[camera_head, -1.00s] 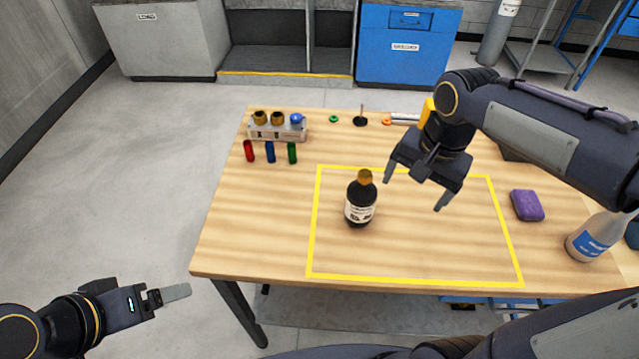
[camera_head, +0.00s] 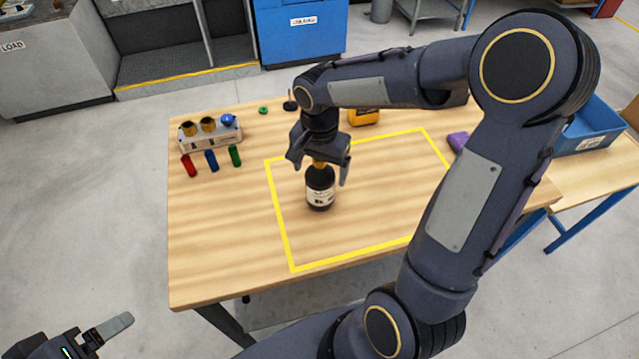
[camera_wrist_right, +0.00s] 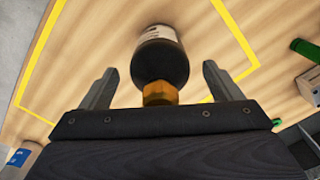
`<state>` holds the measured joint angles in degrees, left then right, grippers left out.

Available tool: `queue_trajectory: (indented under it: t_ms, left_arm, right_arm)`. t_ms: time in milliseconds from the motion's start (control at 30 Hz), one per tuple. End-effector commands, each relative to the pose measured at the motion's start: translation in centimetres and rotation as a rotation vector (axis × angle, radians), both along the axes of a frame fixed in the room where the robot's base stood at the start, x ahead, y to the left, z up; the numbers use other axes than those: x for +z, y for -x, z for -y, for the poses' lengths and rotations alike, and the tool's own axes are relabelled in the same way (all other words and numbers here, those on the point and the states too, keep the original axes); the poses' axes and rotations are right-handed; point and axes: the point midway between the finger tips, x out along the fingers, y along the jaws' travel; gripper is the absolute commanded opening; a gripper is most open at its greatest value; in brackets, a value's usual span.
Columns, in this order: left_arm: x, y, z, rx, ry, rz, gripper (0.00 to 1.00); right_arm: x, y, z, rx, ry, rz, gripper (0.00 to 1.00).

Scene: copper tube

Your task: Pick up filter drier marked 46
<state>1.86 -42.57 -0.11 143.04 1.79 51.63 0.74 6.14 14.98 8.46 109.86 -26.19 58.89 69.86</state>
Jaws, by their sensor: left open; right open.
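A dark bottle-shaped item (camera_head: 320,190) with a white label and an orange-brass top stands upright inside the yellow outline on the table. No mark 46 is readable on anything in view. My right gripper (camera_head: 320,170) is open just above it, fingers pointing down on either side of the top. In the right wrist view the dark item (camera_wrist_right: 160,60) stands between the two open fingers (camera_wrist_right: 158,72), with a gap on each side. My left gripper (camera_head: 108,332) is at the lower left, off the table and empty.
A rack (camera_head: 210,133) with two brass parts and a blue one stands at the table's back left. Red (camera_head: 188,165), blue (camera_head: 211,160) and green (camera_head: 234,155) cylinders stand before it. A yellow object (camera_head: 363,117) and purple block (camera_head: 458,141) lie farther right. The front left is clear.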

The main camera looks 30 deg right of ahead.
Motion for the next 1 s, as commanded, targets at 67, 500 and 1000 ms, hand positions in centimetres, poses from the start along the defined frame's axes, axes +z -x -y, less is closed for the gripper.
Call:
queue_trajectory:
  t_ms: [67, 500, 1000]
  left_arm:
    - [0.05, 0.00, 0.00, 0.000, 0.000, 0.000, 0.85]
    - [0.02, 0.00, 0.00, 0.000, 0.000, 0.000, 0.85]
    - [0.05, 0.00, 0.00, 0.000, 0.000, 0.000, 0.85]
  right_arm:
    - [-0.49, 0.02, 0.00, 0.000, 0.001, -0.001, 0.85]
    - [-0.58, -0.01, 0.01, 0.000, 0.000, 0.001, 0.58]
    - [-0.47, -0.07, -0.01, 0.000, 0.000, 0.004, 0.00]
